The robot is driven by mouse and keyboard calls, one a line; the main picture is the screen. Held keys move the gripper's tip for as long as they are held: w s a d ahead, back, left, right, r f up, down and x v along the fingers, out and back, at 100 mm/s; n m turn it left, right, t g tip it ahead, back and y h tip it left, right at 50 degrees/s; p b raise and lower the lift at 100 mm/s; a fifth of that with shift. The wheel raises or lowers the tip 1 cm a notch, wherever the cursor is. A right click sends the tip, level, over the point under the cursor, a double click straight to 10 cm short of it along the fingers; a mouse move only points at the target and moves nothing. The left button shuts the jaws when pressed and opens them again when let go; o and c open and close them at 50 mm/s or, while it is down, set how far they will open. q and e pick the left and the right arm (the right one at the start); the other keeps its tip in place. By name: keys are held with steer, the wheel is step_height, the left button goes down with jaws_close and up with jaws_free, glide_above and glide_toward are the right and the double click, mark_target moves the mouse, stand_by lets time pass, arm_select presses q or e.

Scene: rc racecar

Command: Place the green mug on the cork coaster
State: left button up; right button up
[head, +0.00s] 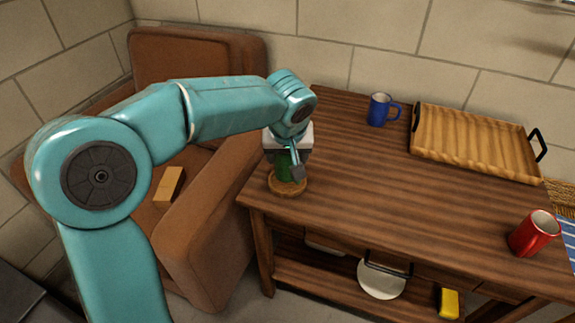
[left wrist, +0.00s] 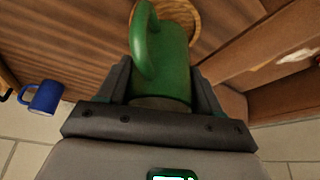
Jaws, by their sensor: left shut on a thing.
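The green mug (head: 283,169) is at the left front corner of the wooden table, mostly hidden by my left gripper (head: 289,164) in the head view. The round cork coaster (head: 287,188) lies on the table directly under the mug. In the left wrist view the green mug (left wrist: 163,62) is between the two fingers of my left gripper (left wrist: 163,88), which is shut on it, and part of the coaster (left wrist: 187,14) shows past the mug. I cannot tell whether the mug's base touches the coaster. My right gripper is not in view.
A blue mug (head: 379,109) stands at the back of the table (head: 370,190), beside a wooden tray (head: 475,141) with black handles. A red mug (head: 535,233) stands at the right front. The table's middle is clear. A brown armchair (head: 205,230) stands left of the table.

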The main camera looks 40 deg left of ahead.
arm_select(q)
step_height(320, 180, down, 2)
steer(key=shift+f, duration=0.25)
steer(key=shift+r, duration=0.15)
steer(key=o, duration=0.8)
steer(key=shift+f+b, duration=0.25)
steer(key=shift+b, duration=0.1)
steer(key=o, duration=0.4)
steer(key=shift+o, duration=0.2)
steer(key=shift+r, duration=0.1)
